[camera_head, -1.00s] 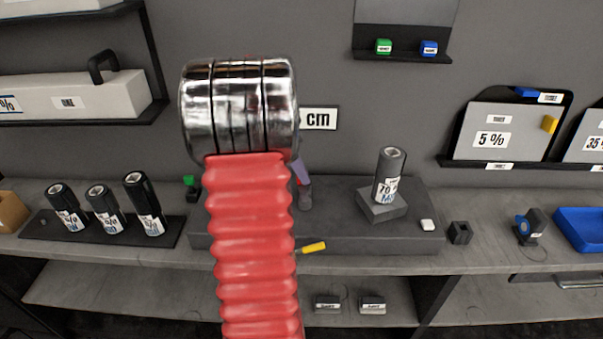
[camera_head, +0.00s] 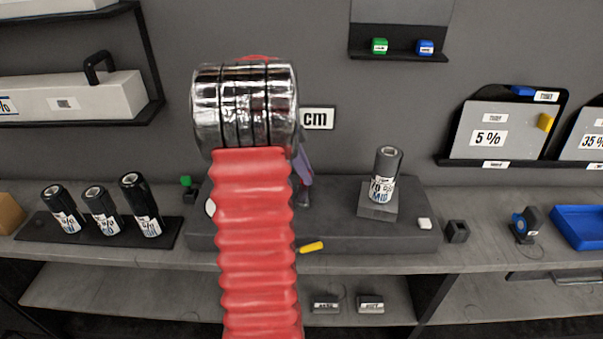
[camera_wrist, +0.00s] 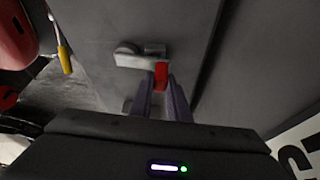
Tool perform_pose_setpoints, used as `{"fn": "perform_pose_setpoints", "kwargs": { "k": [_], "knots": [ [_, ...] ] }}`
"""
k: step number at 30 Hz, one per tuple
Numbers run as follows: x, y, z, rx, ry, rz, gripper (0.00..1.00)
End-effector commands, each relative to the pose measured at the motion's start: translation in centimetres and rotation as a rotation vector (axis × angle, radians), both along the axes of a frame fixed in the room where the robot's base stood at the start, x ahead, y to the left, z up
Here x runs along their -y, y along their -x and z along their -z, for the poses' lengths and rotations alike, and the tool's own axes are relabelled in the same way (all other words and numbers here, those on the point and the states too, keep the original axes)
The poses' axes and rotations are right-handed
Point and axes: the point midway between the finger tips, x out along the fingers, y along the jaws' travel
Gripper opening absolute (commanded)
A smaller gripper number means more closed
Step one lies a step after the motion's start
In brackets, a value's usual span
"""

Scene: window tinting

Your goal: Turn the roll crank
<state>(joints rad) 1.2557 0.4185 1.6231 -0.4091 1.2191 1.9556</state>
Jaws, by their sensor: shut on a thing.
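My gripper (camera_wrist: 160,97) has its two purple fingers shut on the red knob (camera_wrist: 161,73) of the roll crank in the wrist view. The crank's grey arm (camera_wrist: 130,59) reaches left from the knob, close to the dark grey surface behind it. In the head view my red ribbed arm covers the crank and most of the gripper. Only a purple finger (camera_head: 304,168) shows right of the arm. A pale rounded edge (camera_head: 210,208) shows left of the arm, and I cannot tell what it belongs to.
A dark roll (camera_head: 385,176) stands upright on a block on the bench, right of my arm. Several dark rolls stand on a rack (camera_head: 165,230) at left. A yellow piece (camera_head: 312,247) sticks out at the bench block's front. A blue tray (camera_head: 582,226) lies far right.

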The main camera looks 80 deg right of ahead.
Motion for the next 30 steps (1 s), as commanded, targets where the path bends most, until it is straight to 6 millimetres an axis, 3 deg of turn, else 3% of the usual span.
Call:
{"fn": "perform_pose_setpoints", "kwargs": {
  "k": [13, 29, 30],
  "knots": [
    [-0.1, 1.7, 0.0, 0.0, -0.001, 0.273, 0.0],
    [-0.1, 1.9, 0.0, 0.0, -0.001, 0.312, 0.0],
    [-0.1, 1.9, 0.0, 0.0, 0.0, 0.312, 0.17]
  ]
}}
